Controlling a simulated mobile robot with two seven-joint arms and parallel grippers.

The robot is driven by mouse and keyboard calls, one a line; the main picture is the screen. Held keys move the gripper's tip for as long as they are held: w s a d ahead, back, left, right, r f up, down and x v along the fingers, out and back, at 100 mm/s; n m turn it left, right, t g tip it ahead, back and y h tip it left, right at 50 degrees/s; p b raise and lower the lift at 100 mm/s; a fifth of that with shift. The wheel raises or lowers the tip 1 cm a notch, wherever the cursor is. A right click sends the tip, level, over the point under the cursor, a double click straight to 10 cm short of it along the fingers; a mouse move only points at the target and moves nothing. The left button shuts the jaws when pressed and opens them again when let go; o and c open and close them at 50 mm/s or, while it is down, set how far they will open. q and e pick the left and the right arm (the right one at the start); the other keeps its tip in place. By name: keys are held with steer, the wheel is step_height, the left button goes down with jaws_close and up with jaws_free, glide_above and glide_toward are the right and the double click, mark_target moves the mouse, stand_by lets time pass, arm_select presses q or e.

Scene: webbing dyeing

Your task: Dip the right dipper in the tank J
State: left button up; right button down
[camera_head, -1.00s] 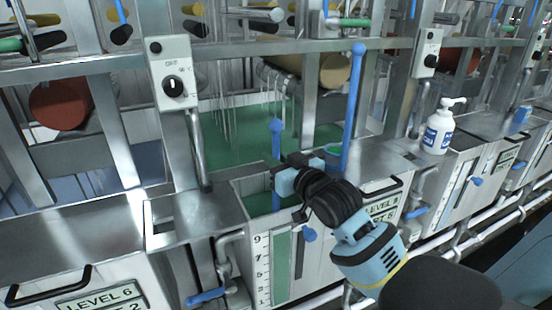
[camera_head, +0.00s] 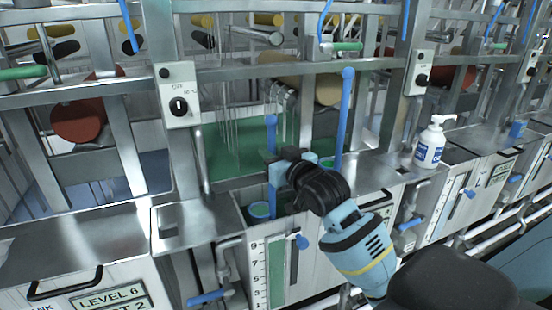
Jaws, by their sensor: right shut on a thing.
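My right gripper (camera_head: 278,166) is shut on the upright handle of a blue dipper (camera_head: 272,135), below the handle's top knob. This dipper's round cup (camera_head: 260,210) shows at the front opening of the tank (camera_head: 240,197), at about rim level, with something greenish inside. Dark green liquid (camera_head: 230,152) shows in the tank behind. A second blue dipper (camera_head: 345,115) stands upright to the right of my gripper, apart from it. Its lower end is partly hidden. The tank's letter cannot be read. My left gripper is out of view.
A grey control box with a dial (camera_head: 179,105) hangs on the frame to the left. A white pump bottle (camera_head: 430,145) stands on the steel top to the right. Metal posts and rails rise behind the tank. A numbered level gauge (camera_head: 277,272) is on the tank front.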

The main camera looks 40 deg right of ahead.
mark_target(274, 142)
step_height(274, 142, up, 3)
steer(key=shift+r, duration=4.2)
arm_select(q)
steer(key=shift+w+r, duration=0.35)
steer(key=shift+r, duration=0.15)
